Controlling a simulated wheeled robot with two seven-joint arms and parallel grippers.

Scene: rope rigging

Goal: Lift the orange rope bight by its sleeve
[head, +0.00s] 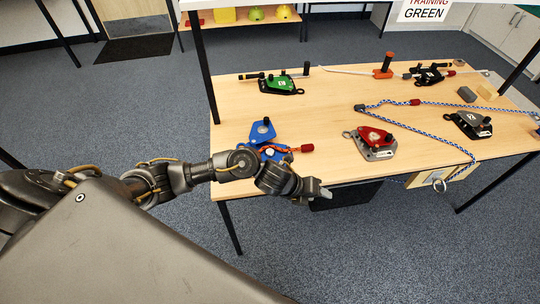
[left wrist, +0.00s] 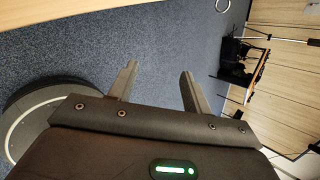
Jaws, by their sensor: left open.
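The orange rope bight (head: 279,149) lies on the near left part of the table, beside the blue pulley device (head: 262,132). A red sleeve (head: 307,148) sits at its right end. My left gripper (head: 324,194) is in front of the table's near edge, apart from the sleeve and nearer to me. In the left wrist view the gripper (left wrist: 157,82) has its fingers spread with nothing between them. The bight and sleeve do not show in that view. My right gripper is in neither view.
The wooden table (head: 330,105) also holds a red device (head: 376,143), a green device (head: 281,84), a grey device (head: 472,123) and a blue-white rope (head: 425,130). The table is bare between the green and red devices.

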